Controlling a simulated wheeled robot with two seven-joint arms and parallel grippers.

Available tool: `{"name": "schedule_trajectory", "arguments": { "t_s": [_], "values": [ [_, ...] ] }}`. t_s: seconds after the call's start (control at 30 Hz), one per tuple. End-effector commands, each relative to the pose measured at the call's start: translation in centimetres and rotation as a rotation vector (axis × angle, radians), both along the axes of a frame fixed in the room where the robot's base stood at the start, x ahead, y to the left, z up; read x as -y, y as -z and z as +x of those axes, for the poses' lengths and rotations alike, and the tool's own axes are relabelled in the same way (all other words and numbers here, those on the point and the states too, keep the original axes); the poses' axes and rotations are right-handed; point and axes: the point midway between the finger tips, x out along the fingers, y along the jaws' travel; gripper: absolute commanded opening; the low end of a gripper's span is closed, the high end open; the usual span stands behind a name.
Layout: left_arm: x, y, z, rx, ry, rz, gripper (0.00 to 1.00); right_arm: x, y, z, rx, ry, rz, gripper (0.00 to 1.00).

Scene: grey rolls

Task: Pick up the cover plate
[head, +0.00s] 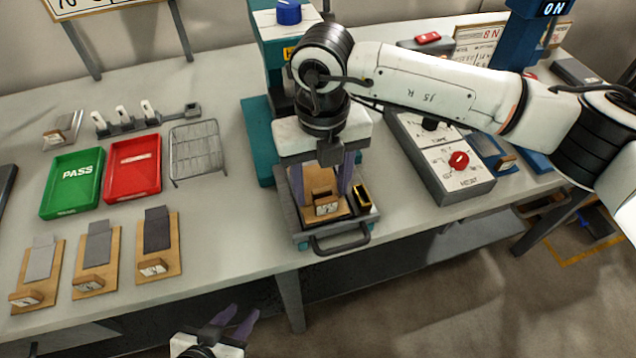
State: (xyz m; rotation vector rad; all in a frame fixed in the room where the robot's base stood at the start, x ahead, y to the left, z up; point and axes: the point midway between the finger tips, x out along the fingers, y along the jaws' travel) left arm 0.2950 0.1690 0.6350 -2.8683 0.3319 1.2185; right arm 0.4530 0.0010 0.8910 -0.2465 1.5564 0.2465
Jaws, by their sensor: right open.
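No piece is clearly marked as the cover plate, so I cannot tell which one it is. My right gripper (322,188) points down over the drawer-like tray (312,238) of the teal press, its two purple fingers apart. Between and just behind the fingers lies a flat wooden piece (317,178) with a small labelled wooden block (327,209) at its front. I cannot tell whether the fingers touch it. A small black and yellow block (362,196) sits at the tray's right side. My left gripper (234,320) is open and empty in front of the table, at the bottom edge.
A control box with a red knob (440,165) stands right of the press.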

Motion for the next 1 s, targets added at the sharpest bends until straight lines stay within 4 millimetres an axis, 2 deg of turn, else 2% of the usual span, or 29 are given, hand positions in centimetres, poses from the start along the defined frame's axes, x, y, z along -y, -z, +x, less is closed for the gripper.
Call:
{"name": "schedule_trajectory", "arguments": {
  "t_s": [0.1, 0.37, 0.67, 0.77, 1.0],
  "values": [
    [0.0, 0.1, 0.0, -0.001, 0.0, 0.0, 0.31, 0.0, 0.0, 0.0, 0.0, 0.0, 0.0, 0.5],
    [0.0, 0.1, 0.0, -0.003, 0.001, 0.001, 0.31, 0.0, 0.0, 0.0, 0.0, 0.0, 0.0, 0.06],
    [0.0, 0.1, 0.0, -0.002, 0.002, 0.002, 0.31, 0.0, -0.5, 0.1, 0.002, 0.001, 0.001, 0.06],
    [0.0, 0.3, 0.1, -0.001, 0.002, 0.002, 0.31, -0.1, -1.8, 0.1, 0.003, 0.001, 0.003, 0.06],
    [0.1, 0.9, 0.1, -0.001, 0.004, 0.002, 0.31, 0.0, -6.6, 0.1, 0.005, 0.0, 0.001, 0.06]
  ]
}}
